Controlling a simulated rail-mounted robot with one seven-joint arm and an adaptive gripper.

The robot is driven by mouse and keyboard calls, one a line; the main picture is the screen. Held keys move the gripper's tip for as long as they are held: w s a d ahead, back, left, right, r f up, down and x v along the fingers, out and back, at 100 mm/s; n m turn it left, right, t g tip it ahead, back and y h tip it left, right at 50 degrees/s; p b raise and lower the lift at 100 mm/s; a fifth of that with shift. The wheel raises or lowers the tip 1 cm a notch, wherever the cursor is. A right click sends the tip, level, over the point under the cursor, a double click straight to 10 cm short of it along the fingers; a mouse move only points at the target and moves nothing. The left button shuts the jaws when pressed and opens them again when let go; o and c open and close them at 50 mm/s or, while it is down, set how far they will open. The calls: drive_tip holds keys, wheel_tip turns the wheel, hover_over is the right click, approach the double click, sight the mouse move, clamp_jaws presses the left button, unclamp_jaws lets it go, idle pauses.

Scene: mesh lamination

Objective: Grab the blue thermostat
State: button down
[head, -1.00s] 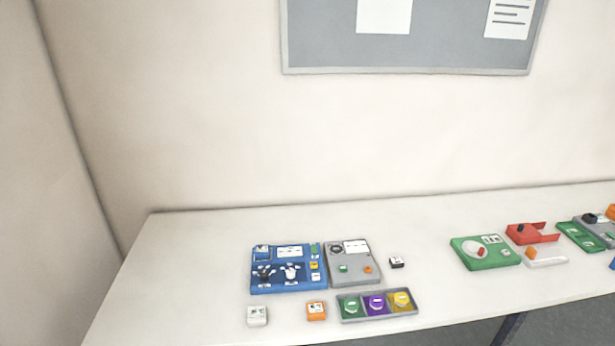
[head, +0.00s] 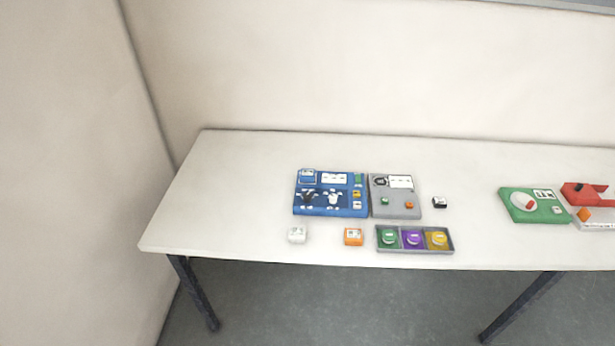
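A small blue block with a pale face, which looks like the blue thermostat (head: 307,175), sits at the back left corner of a blue panel (head: 312,210) on the table. It is too small to read its markings. Similar small blocks stand in front of the panel: a white one (head: 297,235) and an orange one (head: 353,237). A black one (head: 440,202) lies right of the grey panel (head: 394,212). My gripper is not in view.
A grey tray (head: 415,251) with green, purple and yellow round pieces lies near the front edge of the white table (head: 240,195). A green panel (head: 530,212) and a red part (head: 585,193) are at right. The table's left end is clear.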

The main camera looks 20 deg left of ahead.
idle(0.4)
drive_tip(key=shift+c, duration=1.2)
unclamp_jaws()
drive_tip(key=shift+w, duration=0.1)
